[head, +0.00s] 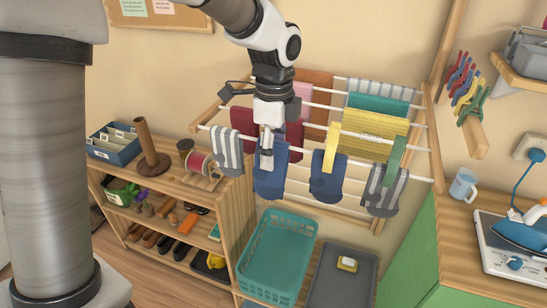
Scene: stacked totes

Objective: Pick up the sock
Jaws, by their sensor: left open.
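A wooden drying rack with white rods (413,177) is on the wall. A blue sock (270,183) hangs on its front rod. A grey striped sock (227,150) hangs left of it. A second blue sock (326,187) carries a yellow clothespin (332,146), and a striped sock (384,193) at the right carries a green clothespin (396,157). My left gripper (266,162) points down in front of the first blue sock, with its open fingers over the sock's upper part. I cannot tell whether they touch it. My right gripper is not in view.
Cloths hang on the rear rods, including a yellow one (372,133). A teal basket (277,255) stands below the rack beside a grey bin (340,285). A wooden shelf (195,200) is at left. A counter at right holds a mug (463,185) and an iron (524,232).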

